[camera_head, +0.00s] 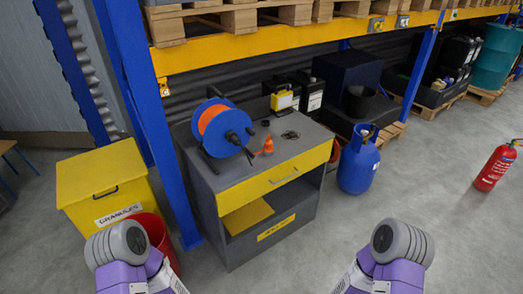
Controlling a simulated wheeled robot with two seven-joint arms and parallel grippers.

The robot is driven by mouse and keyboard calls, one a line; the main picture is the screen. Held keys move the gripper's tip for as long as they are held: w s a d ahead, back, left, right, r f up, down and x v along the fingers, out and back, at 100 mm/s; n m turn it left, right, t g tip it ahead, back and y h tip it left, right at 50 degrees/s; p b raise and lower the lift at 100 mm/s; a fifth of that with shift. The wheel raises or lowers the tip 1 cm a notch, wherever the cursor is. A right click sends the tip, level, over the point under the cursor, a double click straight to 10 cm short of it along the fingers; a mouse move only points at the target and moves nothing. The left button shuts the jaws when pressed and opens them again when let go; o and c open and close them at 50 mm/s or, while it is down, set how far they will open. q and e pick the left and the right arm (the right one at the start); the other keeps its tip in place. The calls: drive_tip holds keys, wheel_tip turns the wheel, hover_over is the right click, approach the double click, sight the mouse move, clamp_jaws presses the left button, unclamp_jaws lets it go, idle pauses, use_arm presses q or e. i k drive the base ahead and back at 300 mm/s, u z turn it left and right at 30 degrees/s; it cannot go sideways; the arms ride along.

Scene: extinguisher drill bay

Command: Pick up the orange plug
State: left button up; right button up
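The orange plug (268,146) is small and stands on the grey top of a workbench (297,141), just right of the cable reel. The reel (215,128) has blue side discs and an orange cable wound on it, and it stands on the bench's left part. I cannot tell whether the plug is joined to the reel's cable. Purple and grey links of my two arms show at the bottom edge, well apart from the bench. Neither gripper is in view.
A yellow work lamp (282,100), a small black cup-like item (265,123) and a flat dark item (290,135) are on the bench. A yellow bin (105,180) and red bucket (152,232) stand left, a blue gas cylinder (358,160) right. The floor in front is clear.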

sight(268, 145)
drive_tip(key=u, duration=0.55)
drive_tip(key=i, duration=0.8)
drive_tip(key=u, duration=0.3)
